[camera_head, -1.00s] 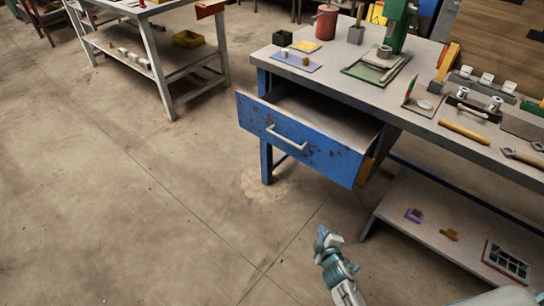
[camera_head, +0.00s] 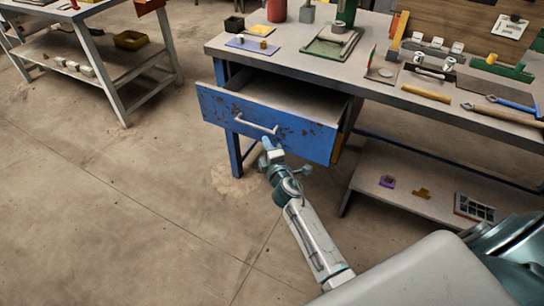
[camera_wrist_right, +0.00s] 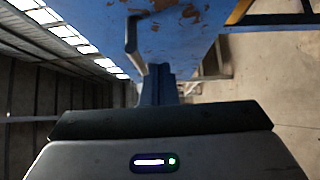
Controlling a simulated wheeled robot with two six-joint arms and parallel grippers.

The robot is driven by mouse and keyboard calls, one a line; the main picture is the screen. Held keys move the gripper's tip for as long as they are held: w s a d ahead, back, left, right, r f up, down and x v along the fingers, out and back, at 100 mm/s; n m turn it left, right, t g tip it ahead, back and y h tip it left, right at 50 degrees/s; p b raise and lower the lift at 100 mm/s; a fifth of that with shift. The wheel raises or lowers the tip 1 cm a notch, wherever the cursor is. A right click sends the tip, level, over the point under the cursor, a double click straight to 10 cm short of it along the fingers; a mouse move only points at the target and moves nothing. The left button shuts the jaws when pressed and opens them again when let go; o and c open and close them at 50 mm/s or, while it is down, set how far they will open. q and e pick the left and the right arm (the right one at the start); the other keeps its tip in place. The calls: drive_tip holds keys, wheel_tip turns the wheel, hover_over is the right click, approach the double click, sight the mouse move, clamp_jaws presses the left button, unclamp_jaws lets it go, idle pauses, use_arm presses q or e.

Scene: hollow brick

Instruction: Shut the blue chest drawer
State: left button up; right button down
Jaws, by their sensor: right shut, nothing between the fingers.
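The blue drawer (camera_head: 300,132), with worn rusty patches and a pale bar handle (camera_head: 255,124), is pulled out from under the workbench top. Its inside shows between the front and the bench. My right gripper (camera_head: 267,145) is shut and empty, just in front of and below the handle in the head view. In the right wrist view the blue drawer front (camera_wrist_right: 190,22) fills the top, with the handle (camera_wrist_right: 134,42) left of centre. I cannot tell whether the fingertips touch the drawer. My left gripper is not in view.
The workbench (camera_head: 385,85) carries a hammer (camera_head: 426,93), a drill-press base (camera_head: 332,40) and several small items. A lower shelf (camera_head: 395,190) holds small parts. Another table (camera_head: 110,60) stands at the left. The floor in front of the drawer is clear on the left.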

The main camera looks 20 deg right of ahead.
drive_tip(key=w+d, duration=0.2)
drive_tip(key=shift+d, duration=0.4)
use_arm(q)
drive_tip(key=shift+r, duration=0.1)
use_arm(e)
drive_tip(key=shift+w+d, duration=0.15)
drive_tip(key=shift+d, duration=0.1)
